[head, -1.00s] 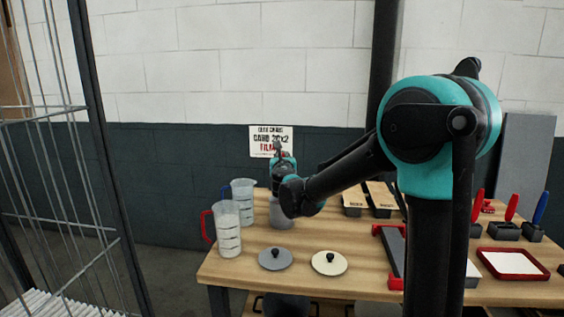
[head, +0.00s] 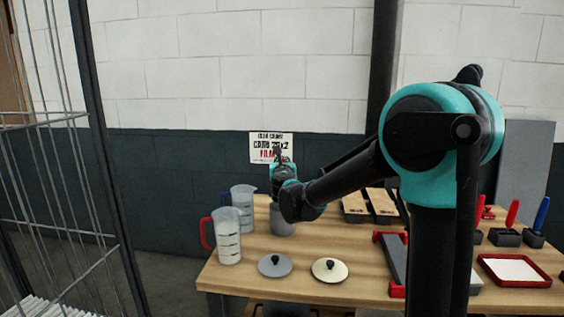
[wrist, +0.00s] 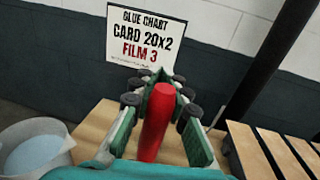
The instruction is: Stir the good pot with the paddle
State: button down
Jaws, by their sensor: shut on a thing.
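My gripper (wrist: 158,95) is shut on the red handle of the paddle (wrist: 161,118) in the wrist view. The paddle's lower end is hidden. In the head view my gripper (head: 281,165) is over a grey pot (head: 283,226) at the back left of the table. My wrist covers much of the pot, so I cannot tell how deep the paddle is in it. A grey lid (head: 267,269) and a cream lid (head: 322,274) lie flat in front of the pot.
A red-handled jug (head: 228,240) and a blue-handled jug (head: 243,204) stand left of the pot. Wooden-topped boxes (head: 354,209) lie to its right. A red-rimmed tray (head: 513,283) is at the right. A chart sign (wrist: 146,42) hangs behind on the wall.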

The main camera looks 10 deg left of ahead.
notch_tip(320, 180, up, 6)
dwell(0.6)
dwell(0.4)
